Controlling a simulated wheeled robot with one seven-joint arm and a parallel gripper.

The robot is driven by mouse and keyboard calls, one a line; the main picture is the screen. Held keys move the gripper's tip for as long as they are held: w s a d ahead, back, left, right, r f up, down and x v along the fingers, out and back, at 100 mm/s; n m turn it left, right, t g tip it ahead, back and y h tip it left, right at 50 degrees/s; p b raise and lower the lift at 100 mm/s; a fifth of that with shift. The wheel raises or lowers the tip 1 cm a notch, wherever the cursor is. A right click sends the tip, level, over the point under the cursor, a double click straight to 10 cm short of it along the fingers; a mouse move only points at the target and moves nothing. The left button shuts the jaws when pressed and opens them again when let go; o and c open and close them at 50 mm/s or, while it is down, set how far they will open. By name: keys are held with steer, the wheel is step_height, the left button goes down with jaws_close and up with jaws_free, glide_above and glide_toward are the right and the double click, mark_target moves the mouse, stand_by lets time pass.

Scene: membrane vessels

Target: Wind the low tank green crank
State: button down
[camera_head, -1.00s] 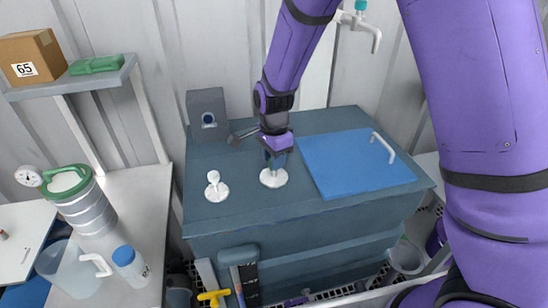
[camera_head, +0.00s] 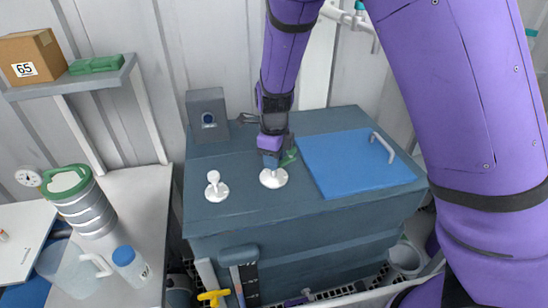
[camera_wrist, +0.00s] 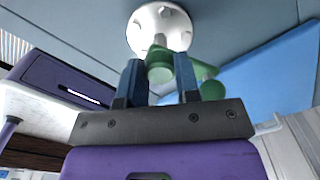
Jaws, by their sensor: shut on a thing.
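In the head view my gripper (camera_head: 270,160) stands right above the white base (camera_head: 273,179).
A white knob on a round base (camera_head: 216,187) stands left of the crank. A blue lid (camera_head: 352,165) with a white handle lies to the right. A grey box (camera_head: 208,116) stands behind. A white counter with vessels is at left.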

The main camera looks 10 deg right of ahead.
steer(key=shift+m, duration=1.1)
steer(key=c, duration=0.8)
jaws_free()
steer(key=shift+r, duration=0.1)
step_height(320, 180, up, 11)
steer(key=shift+f, duration=0.2)
